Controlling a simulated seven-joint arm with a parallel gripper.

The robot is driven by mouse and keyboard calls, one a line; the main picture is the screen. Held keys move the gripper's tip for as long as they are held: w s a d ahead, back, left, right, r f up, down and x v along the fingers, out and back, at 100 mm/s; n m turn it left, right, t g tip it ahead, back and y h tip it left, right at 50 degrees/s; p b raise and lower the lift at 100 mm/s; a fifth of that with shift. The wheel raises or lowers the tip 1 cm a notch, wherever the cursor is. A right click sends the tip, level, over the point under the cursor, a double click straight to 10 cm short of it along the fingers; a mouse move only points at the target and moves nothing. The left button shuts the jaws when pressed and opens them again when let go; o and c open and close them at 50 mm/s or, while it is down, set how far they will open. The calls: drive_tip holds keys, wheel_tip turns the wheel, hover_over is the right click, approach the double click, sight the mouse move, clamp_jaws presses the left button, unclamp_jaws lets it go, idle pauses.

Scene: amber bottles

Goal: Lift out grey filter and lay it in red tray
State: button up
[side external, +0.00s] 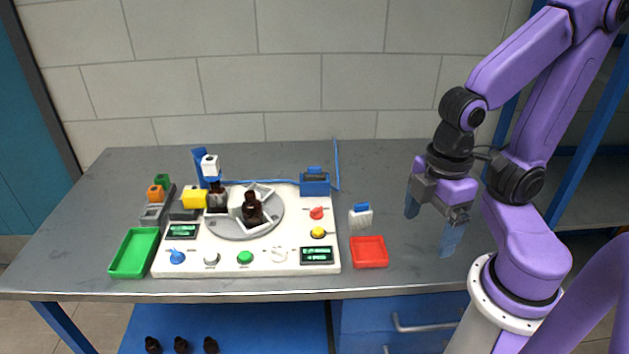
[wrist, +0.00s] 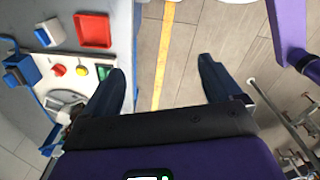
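A small grey block (side external: 152,215), which looks like the grey filter, sits at the near end of a dark rack (side external: 168,200) left of the white device, in line with an orange block (side external: 155,193) and a green block (side external: 162,179). The red tray (side external: 369,252) lies empty on the table right of the device; it also shows in the wrist view (wrist: 93,30). My gripper (side external: 432,218) is open and empty, in the air right of the red tray. Its spread fingers show in the wrist view (wrist: 165,88) with floor between them.
The white device (side external: 285,262) carries a turntable with a brown bottle (side external: 252,208), knobs and displays. A blue holder (side external: 315,186) stands at its back right. A blue-topped white block (side external: 360,216) stands behind the red tray. A green tray (side external: 134,252) lies at left.

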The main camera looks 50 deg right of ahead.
drive_tip(key=w+a+r+m, duration=0.1)
drive_tip(key=w+a+m, duration=0.15)
drive_tip(key=w, duration=0.35)
drive_tip(key=w+a+r+m, duration=0.1)
drive_tip(key=w+r+m, duration=0.15)
drive_tip(key=w, duration=0.35)
drive_tip(key=m, duration=1.7)
hover_over(315, 167)
drive_tip(key=f, duration=0.9)
drive_tip(key=w+f, duration=0.1)
drive_tip(key=f, duration=0.3)
drive_tip(key=shift+d+f, duration=0.15)
drive_tip(key=shift+f, duration=0.1)
drive_tip(key=f, duration=0.4)
drive_tip(key=shift+s+f, duration=0.15)
drive_tip(key=shift+s, duration=0.25)
drive_tip(key=shift+f, duration=0.55)
drive_tip(key=c, duration=1.1)
